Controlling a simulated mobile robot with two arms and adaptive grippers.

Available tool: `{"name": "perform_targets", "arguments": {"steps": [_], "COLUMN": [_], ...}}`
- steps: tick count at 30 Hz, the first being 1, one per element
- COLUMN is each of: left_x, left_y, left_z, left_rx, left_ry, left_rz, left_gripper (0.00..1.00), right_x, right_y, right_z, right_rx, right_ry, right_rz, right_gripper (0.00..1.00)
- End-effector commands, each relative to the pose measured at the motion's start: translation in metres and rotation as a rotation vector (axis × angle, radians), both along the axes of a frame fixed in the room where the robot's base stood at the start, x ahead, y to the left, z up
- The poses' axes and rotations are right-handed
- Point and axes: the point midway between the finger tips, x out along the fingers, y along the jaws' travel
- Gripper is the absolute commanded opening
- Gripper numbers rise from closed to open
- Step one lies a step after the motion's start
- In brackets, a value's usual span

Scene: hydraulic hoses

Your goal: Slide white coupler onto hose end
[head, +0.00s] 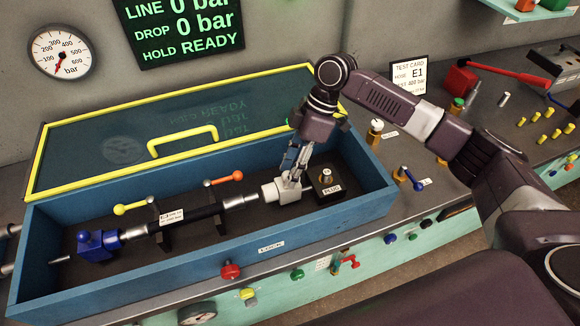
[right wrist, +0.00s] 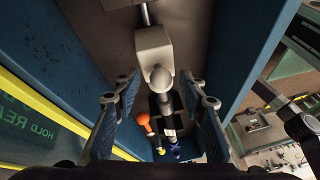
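The white coupler (head: 287,191) lies in the blue box, a blocky body with a round nose facing the hose. It also shows in the right wrist view (right wrist: 154,50). The black hose (head: 205,211) lies left of it, with its silver end (head: 238,201) in line with the nose. My right gripper (head: 292,176) is over the coupler, fingers pointing down. In the right wrist view the fingers (right wrist: 160,88) stand apart, with gaps on both sides of the nose. My left gripper is not in view.
A black PLUG block (head: 327,186) stands just right of the coupler. A blue clamp (head: 97,244) and yellow and orange-handled clamps (head: 223,179) hold the hose line. The blue box walls (head: 200,268) and raised yellow-edged lid (head: 100,145) bound the space.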

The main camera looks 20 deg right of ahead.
Motion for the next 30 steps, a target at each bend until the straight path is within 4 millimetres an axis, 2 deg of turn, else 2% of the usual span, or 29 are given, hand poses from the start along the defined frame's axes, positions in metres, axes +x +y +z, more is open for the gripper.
{"name": "perform_targets", "arguments": {"steps": [6,16,25,30], "left_x": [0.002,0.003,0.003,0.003], "left_y": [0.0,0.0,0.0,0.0], "left_z": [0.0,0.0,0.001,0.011], "left_rx": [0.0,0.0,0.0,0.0], "left_ry": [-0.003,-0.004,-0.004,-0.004], "left_rz": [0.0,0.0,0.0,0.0], "left_gripper": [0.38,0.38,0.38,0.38], "right_x": [0.0,0.0,0.0,-0.001], "right_y": [0.0,0.0,0.001,0.023], "right_z": [-0.001,0.0,0.0,0.003], "right_rx": [0.0,0.0,0.0,0.002], "right_ry": [0.0,0.0,0.0,0.001], "right_rz": [0.0,0.0,0.0,0.005], "right_gripper": [0.37,0.01,0.0,0.0]}}
